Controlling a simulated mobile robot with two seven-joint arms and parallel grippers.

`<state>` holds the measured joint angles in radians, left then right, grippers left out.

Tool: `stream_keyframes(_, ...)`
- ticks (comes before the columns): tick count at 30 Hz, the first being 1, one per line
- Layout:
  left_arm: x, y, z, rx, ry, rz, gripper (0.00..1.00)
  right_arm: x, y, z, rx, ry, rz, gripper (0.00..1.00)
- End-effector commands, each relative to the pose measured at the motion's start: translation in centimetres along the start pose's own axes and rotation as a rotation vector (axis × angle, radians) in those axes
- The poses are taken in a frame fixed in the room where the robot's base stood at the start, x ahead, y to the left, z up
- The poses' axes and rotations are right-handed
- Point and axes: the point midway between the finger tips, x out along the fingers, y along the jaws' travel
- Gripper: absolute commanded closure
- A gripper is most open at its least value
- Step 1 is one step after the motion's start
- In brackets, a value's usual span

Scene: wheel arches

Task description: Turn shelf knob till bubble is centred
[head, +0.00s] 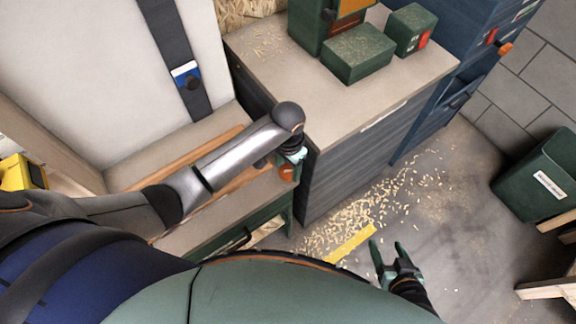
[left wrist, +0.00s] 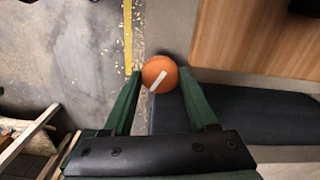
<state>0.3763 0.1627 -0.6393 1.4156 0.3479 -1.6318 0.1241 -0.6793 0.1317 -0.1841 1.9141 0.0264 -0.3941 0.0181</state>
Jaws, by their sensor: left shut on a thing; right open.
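The shelf knob is orange with a white line across its face. It shows in the left wrist view (left wrist: 155,68), where the line tilts up to the right, and partly in the head view (head: 287,172). My left gripper (head: 291,160) is shut on the knob, with one green finger on each side (left wrist: 160,78). The wooden shelf (left wrist: 255,38) is beside the knob; its brown board (head: 222,147) is partly behind my left arm. I cannot make out a bubble in either view. My right gripper (head: 386,252) is open and empty above the floor.
A grey cabinet (head: 310,95) stands right of the shelf, with green boxes (head: 358,55) on top. Wood shavings (head: 345,205) and a yellow strip (head: 352,243) lie on the floor.

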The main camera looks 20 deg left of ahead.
Motion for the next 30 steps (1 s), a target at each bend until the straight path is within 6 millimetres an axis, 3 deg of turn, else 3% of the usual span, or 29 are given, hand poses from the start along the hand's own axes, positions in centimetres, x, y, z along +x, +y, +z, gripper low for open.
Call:
stream_keyframes(10, -0.1, -0.1, 0.0, -0.002, 0.0, -0.002, 0.97, 0.0, 0.0, 0.0, 0.0, 0.0, 0.0, 0.33)
stream_keyframes(11, -0.1, -0.1, 0.0, -0.002, 0.0, -0.002, 0.39, 0.0, 0.0, 0.0, 0.0, 0.0, 0.0, 0.33)
stream_keyframes(18, -0.1, -0.1, 0.0, -0.001, 0.0, -0.001, 0.12, 0.0, 0.0, 0.0, 0.0, 0.0, 0.0, 0.33)
stream_keyframes(26, -0.1, 0.0, 0.0, -0.001, 0.0, -0.001, 0.11, 0.0, 0.0, 0.0, 0.0, 0.001, 0.0, 0.33)
stream_keyframes(30, -1.1, 0.0, -0.1, -0.001, 0.004, 0.0, 0.11, 0.1, 0.0, 0.1, 0.0, 0.001, 0.0, 0.33)
